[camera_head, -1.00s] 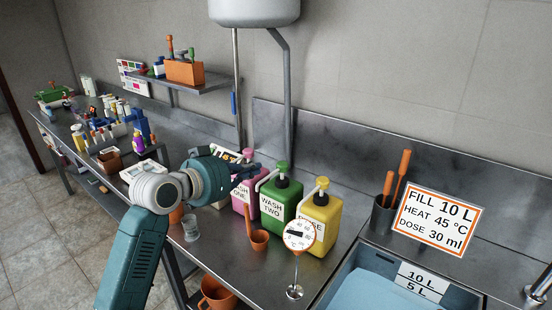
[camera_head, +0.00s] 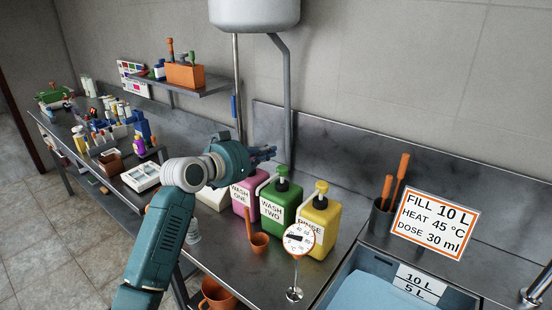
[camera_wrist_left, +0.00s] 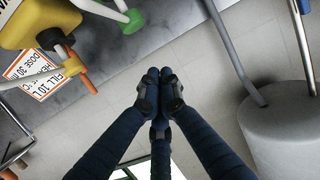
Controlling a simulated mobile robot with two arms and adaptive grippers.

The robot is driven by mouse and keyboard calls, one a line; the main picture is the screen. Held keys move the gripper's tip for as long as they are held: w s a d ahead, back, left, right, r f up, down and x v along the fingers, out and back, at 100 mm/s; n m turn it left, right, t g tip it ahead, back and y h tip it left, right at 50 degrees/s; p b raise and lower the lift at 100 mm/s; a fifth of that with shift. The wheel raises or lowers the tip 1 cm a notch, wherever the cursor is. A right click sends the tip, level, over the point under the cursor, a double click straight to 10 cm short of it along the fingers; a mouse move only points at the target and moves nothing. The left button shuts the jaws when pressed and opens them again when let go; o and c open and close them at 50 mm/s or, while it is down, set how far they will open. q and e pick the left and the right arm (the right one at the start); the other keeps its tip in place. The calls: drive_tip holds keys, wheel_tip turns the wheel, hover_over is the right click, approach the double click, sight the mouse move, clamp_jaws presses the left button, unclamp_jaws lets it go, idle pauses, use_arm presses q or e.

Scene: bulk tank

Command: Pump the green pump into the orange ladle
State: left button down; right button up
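The green pump bottle (camera_head: 285,198), labelled WASH TWO, stands on the steel bench between the pink and yellow bottles. Its green pump head (camera_head: 282,170) is up on top; it also shows in the left wrist view (camera_wrist_left: 133,20). The orange ladle (camera_head: 260,240) stands in front of the green bottle with its handle upright. My left gripper (camera_head: 271,152) is above the pink bottle, just left of and slightly above the green pump head. In the left wrist view its fingertips (camera_wrist_left: 160,76) are together with nothing seen between them. My right gripper is not in view.
The pink bottle (camera_head: 243,196) and yellow bottle (camera_head: 319,230) flank the green one closely. A round dial thermometer (camera_head: 299,238) stands in front of the yellow bottle. A sink basin (camera_head: 345,293) is at right. A wall tank's pipe (camera_head: 288,100) runs down behind the bottles.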

use_arm(q)
drive_tip(key=x, duration=0.3)
drive_tip(key=shift+w+d+r+p, duration=0.1)
drive_tip(key=shift+w+d+p, duration=0.05)
drive_tip(key=shift+p, duration=0.25)
drive_tip(key=f, duration=0.2)
drive_tip(key=f+p, duration=0.1)
drive_tip(key=f, duration=0.1)
drive_tip(key=shift+w+d+f, duration=0.1)
drive_tip(key=shift+w+f, duration=0.15)
